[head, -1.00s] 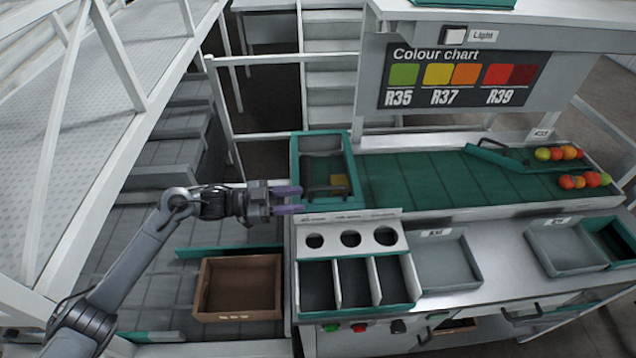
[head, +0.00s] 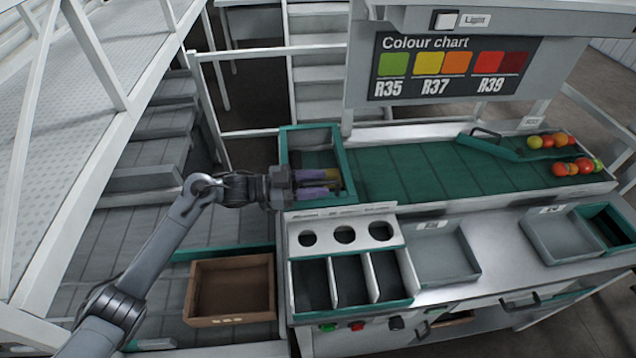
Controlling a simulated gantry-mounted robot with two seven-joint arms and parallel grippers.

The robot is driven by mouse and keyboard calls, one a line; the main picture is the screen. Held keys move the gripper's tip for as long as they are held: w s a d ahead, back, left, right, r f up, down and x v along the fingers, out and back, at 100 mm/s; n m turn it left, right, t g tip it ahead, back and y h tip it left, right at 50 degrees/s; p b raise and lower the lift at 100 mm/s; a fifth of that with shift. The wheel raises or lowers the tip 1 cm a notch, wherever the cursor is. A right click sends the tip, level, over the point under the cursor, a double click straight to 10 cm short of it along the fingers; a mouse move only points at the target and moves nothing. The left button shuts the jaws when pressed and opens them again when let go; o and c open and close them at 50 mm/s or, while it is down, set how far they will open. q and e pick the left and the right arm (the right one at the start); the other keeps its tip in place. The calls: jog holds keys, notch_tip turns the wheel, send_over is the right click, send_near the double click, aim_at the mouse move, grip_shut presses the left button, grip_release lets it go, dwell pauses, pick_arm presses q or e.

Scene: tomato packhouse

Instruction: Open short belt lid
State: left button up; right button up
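The short belt lid (head: 310,138) is a green-framed panel over the left end of the green belt, and it lies down. In the head view my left gripper (head: 331,182) reaches in from the left over the lid's near part. Its two purple fingers are apart, one behind the other, pointing right. The lid's dark handle is mostly hidden by the fingers, and I cannot tell whether they touch it. A yellow patch shows beside the fingertips. My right gripper is not in view.
The green belt (head: 400,170) runs right to a diverter (head: 490,148) and several tomatoes (head: 575,168). In front are a three-slot bin (head: 352,308), a panel with three holes (head: 290,235) and grey trays (head: 440,280). A brown crate (head: 232,320) sits at lower left.

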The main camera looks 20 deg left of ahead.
pick_arm(q)
jog(key=shift+w+d, duration=0.2)
jog(key=shift+d, duration=0.1)
grip_shut()
